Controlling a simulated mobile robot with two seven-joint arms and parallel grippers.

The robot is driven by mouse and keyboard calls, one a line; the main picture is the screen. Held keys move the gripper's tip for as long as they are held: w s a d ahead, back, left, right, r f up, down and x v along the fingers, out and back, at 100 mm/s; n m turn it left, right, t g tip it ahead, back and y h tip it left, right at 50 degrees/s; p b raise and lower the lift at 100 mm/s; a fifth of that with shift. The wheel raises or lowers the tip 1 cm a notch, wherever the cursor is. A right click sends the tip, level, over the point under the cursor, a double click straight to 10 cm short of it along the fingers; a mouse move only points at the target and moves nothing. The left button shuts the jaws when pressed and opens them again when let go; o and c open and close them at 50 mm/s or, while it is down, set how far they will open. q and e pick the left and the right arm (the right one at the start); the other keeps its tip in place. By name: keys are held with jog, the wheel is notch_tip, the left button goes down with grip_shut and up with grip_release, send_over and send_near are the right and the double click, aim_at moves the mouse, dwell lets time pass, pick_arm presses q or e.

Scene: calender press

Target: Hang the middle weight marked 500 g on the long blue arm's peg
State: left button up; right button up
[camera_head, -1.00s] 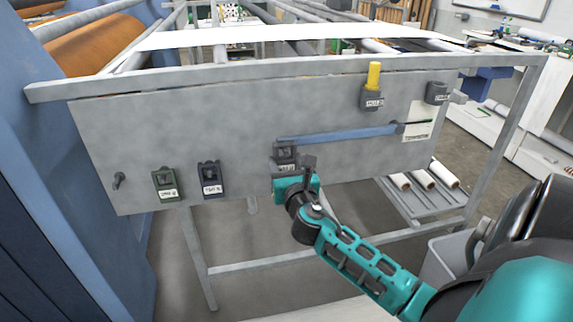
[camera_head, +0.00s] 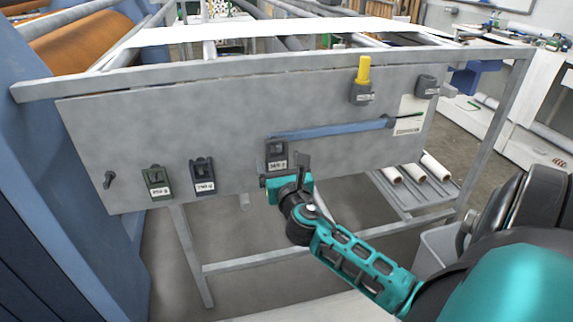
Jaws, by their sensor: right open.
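A dark grey weight (camera_head: 277,150) hangs at the left end of the long blue arm (camera_head: 330,130), on the front of the grey panel. Its white label seems to read 500 g, though the print is small. The peg behind it is hidden. My right gripper (camera_head: 284,179) is open just below and in front of this weight, with one dark finger at its lower right. I cannot tell whether a finger touches it. A green weight (camera_head: 155,180) and a dark blue weight (camera_head: 203,175) hang lower left on the panel. My left gripper is out of view.
A bare peg (camera_head: 109,180) sticks out at the panel's left. A grey block with a yellow upright (camera_head: 363,70) and another dark block (camera_head: 427,85) sit at the upper right. White rolls (camera_head: 435,165) lie on a low rack. A blue machine side stands at the left.

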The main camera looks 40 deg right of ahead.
jog(key=v, duration=1.1)
jog(key=shift+s, duration=0.35)
jog(key=shift+a+r, duration=0.1)
jog(key=s+a+f+m+g+y, duration=0.2)
jog(key=a+f+m+y, duration=0.3)
jog(key=a+f+m, duration=0.4)
jog(key=s+a+f+m+g+y, duration=0.3)
jog(key=a+f+m, duration=0.6)
jog(key=m, duration=0.9)
jog(key=shift+s+f+m+y, duration=0.3)
jog(key=shift+s+f+y, duration=1.05)
jog(key=shift+y, duration=0.15)
jog(key=shift+a+r, duration=0.1)
